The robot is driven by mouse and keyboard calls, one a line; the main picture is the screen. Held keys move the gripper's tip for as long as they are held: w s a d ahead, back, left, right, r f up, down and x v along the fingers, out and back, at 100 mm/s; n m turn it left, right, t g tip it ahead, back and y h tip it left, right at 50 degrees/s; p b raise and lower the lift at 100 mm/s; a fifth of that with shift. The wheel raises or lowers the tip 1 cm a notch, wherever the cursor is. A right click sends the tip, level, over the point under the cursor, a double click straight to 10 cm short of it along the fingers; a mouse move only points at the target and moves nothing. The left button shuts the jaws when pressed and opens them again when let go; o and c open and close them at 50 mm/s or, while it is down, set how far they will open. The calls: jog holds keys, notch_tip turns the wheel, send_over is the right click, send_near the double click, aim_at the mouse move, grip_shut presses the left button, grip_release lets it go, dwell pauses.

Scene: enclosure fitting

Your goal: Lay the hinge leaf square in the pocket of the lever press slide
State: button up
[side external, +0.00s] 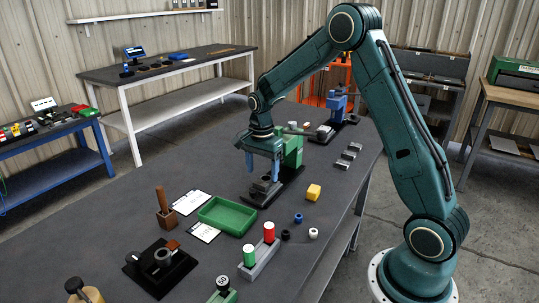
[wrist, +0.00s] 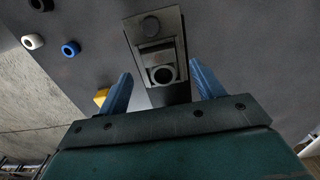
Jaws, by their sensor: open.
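The green lever press (side external: 292,152) stands on a black base (side external: 286,187) on the dark bench. Its grey slide (side external: 261,185) sits at the front of that base, under my gripper (side external: 263,172). In the wrist view the slide (wrist: 172,22) shows a dark round spot and, nearer me, a squarish recess with a pale ring (wrist: 163,74). My gripper (wrist: 160,68) is open, its blue fingers on either side of the slide, with nothing seen held. I cannot make out the hinge leaf separately from the slide; whether it lies in the pocket cannot be told.
A yellow block (side external: 313,192) lies right of the press, with small rings (side external: 298,218) nearer the front. A green tray (side external: 227,215) is front left. Several grey blocks (side external: 348,155) lie behind right; a blue press (side external: 337,105) stands at the back.

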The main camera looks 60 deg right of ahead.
aim_at(262, 182)
notch_tip(262, 182, up, 11)
dwell(0.4)
jog(key=shift+r, duration=0.15)
dwell(0.6)
jog(key=s+a+r+n+t, duration=0.3)
jog(key=s+a+r+n, duration=0.6)
jog(key=s, duration=0.4)
jog(key=s+a+f+n+t, duration=0.2)
jog(key=s+a+n, duration=0.2)
jog(key=s+n, duration=0.5)
jog(key=s, duration=0.4)
jog(key=shift+s+a+t, duration=0.15)
jog(key=shift+s+t, duration=0.15)
jog(key=shift+s, duration=0.1)
